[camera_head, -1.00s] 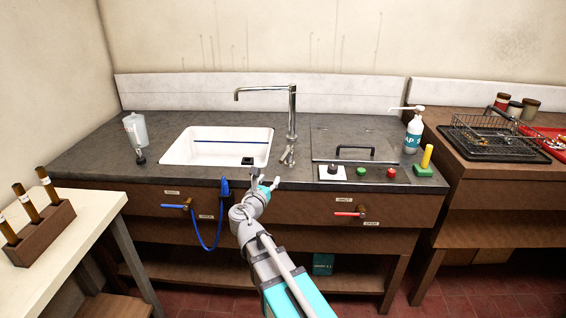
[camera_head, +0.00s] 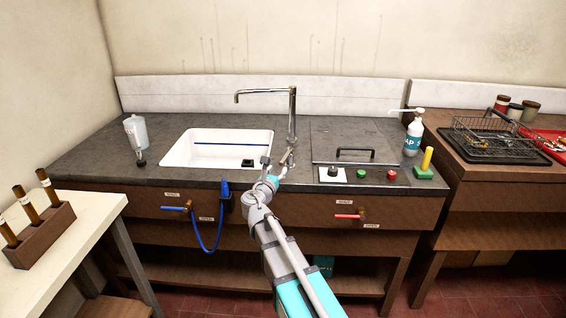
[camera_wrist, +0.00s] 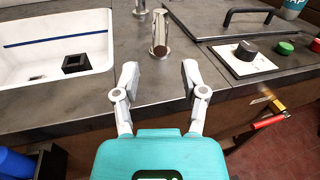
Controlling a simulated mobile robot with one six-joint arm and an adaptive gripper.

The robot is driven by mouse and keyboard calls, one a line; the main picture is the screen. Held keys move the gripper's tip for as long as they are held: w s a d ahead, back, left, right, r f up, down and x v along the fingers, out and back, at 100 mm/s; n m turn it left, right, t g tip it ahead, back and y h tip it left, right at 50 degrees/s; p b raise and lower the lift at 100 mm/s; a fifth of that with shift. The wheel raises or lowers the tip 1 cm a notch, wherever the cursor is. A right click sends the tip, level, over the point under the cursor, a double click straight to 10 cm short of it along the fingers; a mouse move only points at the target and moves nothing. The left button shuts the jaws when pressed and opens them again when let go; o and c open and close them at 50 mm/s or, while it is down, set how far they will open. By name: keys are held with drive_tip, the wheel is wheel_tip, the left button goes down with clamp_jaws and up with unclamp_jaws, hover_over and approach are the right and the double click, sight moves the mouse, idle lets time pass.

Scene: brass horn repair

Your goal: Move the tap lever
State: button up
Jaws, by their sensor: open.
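In the wrist view a short metal lever (camera_wrist: 160,35) with a dark end stands beside the tap's base (camera_wrist: 140,8). In the head view my gripper hides most of that lever. My gripper (camera_head: 277,161) is at the counter's front edge, right of the basin. It is open and empty. In the wrist view its two fingertips (camera_wrist: 158,78) are spread on either side of the line to the lever, which lies beyond them and appears untouched.
The white basin (camera_head: 178,155) lies left, holding a small black block (camera_wrist: 76,64). A lid with a black handle (camera_head: 355,151) and a knob panel (camera_head: 334,174) lie right. A blue hose (camera_head: 213,240) and a red-handled valve (camera_head: 347,216) are on the front.

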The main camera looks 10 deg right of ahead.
sight(283, 159)
drive_tip(key=shift+x, duration=3.3)
clamp_jaws()
